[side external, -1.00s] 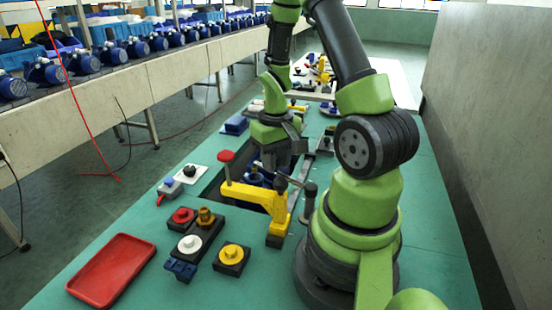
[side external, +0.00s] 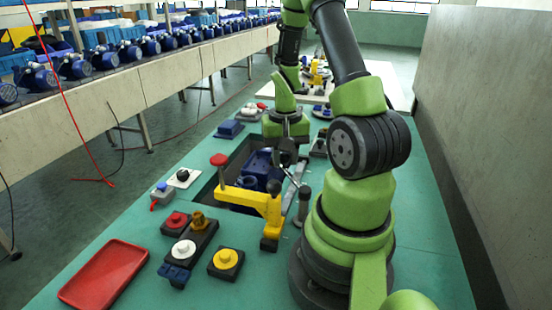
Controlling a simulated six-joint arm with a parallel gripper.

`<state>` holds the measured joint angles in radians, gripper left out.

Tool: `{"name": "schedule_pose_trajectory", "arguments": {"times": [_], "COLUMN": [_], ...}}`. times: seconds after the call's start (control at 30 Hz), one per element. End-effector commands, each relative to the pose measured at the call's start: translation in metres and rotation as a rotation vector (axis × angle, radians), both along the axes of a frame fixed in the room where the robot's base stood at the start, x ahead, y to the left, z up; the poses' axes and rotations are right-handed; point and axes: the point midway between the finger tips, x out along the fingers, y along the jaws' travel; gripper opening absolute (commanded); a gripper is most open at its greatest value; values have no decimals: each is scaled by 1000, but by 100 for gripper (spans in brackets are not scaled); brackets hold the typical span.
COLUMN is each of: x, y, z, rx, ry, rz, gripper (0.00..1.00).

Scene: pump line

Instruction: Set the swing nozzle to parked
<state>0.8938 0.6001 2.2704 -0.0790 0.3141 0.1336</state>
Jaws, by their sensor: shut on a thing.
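The swing nozzle appears to be the thin grey arm on a short dark post (side external: 304,207), right of the sunken bay. Its arm slants from the post top up and left toward my gripper (side external: 287,154). My gripper points down at the bay's right side and is shut on the nozzle's arm. The exact grip is small and partly hidden by the jaws. A blue pump (side external: 249,178) sits in the dark bay, left of and below my gripper, partly hidden.
A yellow bracket arm (side external: 245,199) with a red knob crosses the bay's near side, close to the post. A red tray (side external: 70,297), a red button, a white button and a yellow button (side external: 226,259) lie nearer.

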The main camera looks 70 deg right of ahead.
Motion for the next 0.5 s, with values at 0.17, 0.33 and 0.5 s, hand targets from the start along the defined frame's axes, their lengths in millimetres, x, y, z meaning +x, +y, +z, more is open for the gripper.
{"name": "schedule_pose_trajectory", "arguments": {"times": [0.17, 0.33, 0.5], "x": [-13, -26, -39], "y": [-10, -17, -21], "z": [1, 1, 1], "rx": [-1, -1, -1], "ry": [-2, -2, -1], "rz": [-174, -333, -477], "gripper": [0, 0, 0]}}
